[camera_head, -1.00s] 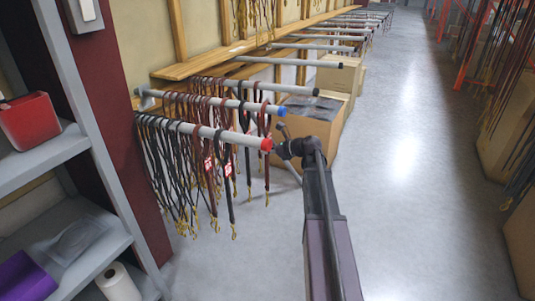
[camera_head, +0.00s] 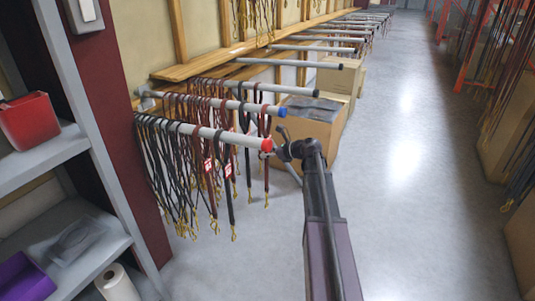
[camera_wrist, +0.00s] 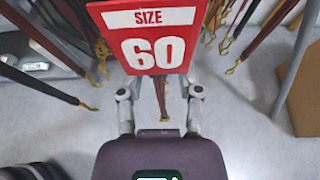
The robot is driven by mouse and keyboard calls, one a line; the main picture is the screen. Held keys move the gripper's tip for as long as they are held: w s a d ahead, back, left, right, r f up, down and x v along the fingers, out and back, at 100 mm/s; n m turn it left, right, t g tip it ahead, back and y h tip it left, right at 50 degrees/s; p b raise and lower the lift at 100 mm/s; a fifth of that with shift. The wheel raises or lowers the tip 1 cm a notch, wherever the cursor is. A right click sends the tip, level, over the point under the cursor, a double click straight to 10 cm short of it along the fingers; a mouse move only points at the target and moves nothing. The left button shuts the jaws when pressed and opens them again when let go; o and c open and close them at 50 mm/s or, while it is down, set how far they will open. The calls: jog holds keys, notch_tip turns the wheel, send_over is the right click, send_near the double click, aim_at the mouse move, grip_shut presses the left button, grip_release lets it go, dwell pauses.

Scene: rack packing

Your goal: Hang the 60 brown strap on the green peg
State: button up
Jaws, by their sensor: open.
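In the wrist view a red and white tag reading SIZE 60 (camera_wrist: 152,40) fills the top centre. Below it a brown strap end (camera_wrist: 160,92) with a brass clip hangs between the fingers of my gripper (camera_wrist: 160,98), which is open and spread to both sides. I cannot tell how far beyond the fingers the strap is. In the head view my gripper (camera_head: 283,152) is beside the tip of the red-tipped peg (camera_head: 266,145), where brown and black straps (camera_head: 208,190) hang. A green peg is not visible.
A blue-tipped peg (camera_head: 281,110) with straps is just behind. Several grey pegs run along the wall farther back. Cardboard boxes (camera_head: 315,120) stand on the floor behind my gripper. A grey shelf (camera_head: 50,160) is at left. The aisle floor (camera_head: 410,200) at right is clear.

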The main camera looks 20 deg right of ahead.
jog(key=p+v, duration=0.5)
jog(key=v, duration=0.9)
jog(key=shift+r, duration=0.2)
jog(key=shift+w+a, duration=0.1)
jog(key=shift+a, duration=0.1)
jog(key=s+a+f+n+g+h, duration=0.1)
jog(key=s+a+f+n+g, duration=0.25)
jog(key=a+n, duration=0.5)
jog(key=s+a+f+n+g+h, duration=0.1)
jog(key=s+a+f+n+g, duration=0.25)
jog(key=a, duration=0.75)
jog(key=s+a+f+n+g+h, duration=0.2)
jog(key=s+a+n+h, duration=0.1)
jog(key=n, duration=0.5)
jog(key=s+a+f+n+g+h, duration=0.1)
jog(key=s+a+f+n+h, duration=0.1)
jog(key=s+a+n, duration=0.4)
jog(key=shift+a+f+n+g+h, duration=0.25)
jog(key=shift+a+n+g+h, duration=0.15)
jog(key=shift+a+n+h, duration=0.6)
